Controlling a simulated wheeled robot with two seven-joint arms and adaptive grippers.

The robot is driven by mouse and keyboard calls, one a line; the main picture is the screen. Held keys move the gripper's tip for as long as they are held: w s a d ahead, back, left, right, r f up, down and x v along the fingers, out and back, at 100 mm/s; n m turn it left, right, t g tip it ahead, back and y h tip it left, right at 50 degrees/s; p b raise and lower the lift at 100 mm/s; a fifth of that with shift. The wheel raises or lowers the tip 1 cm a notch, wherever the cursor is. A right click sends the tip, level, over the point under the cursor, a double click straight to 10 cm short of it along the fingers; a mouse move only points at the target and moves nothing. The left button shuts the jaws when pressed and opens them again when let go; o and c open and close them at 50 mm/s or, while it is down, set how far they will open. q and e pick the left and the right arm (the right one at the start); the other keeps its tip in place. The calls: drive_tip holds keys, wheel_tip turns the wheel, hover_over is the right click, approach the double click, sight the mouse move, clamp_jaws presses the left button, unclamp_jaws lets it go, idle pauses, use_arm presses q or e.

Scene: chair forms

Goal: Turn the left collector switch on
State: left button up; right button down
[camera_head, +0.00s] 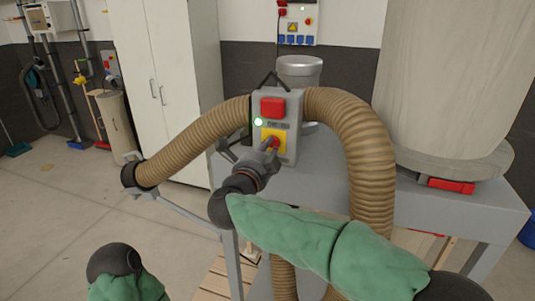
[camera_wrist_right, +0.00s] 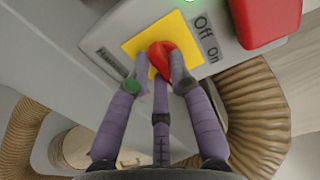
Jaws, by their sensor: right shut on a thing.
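The collector switch is a red rotary knob (camera_head: 275,142) on a yellow plate (camera_head: 266,132), set in the front of a grey control box (camera_head: 288,104). My right gripper (camera_head: 270,148) reaches up to it from below. In the right wrist view, the gripper's fingers (camera_wrist_right: 161,64) are closed around the red knob (camera_wrist_right: 160,48) against the yellow plate (camera_wrist_right: 134,46). "Off" and "On" labels (camera_wrist_right: 206,38) show beside the plate. The fingers hide part of the knob, so I cannot tell its exact setting. My left gripper is out of view; only part of its arm shows at bottom left.
A red block (camera_head: 272,107) and a lit whitish-green lamp (camera_head: 258,122) sit above the knob. Brown ribbed hoses (camera_head: 360,150) arch down on both sides of the box. A grey metal frame (camera_head: 460,195) carries a large pale collector bag (camera_head: 455,70). Floor is open at left.

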idle(0.4)
drive_tip(key=c, duration=1.1)
unclamp_jaws()
drive_tip(key=shift+s, duration=0.1)
drive_tip(key=v, duration=1.2)
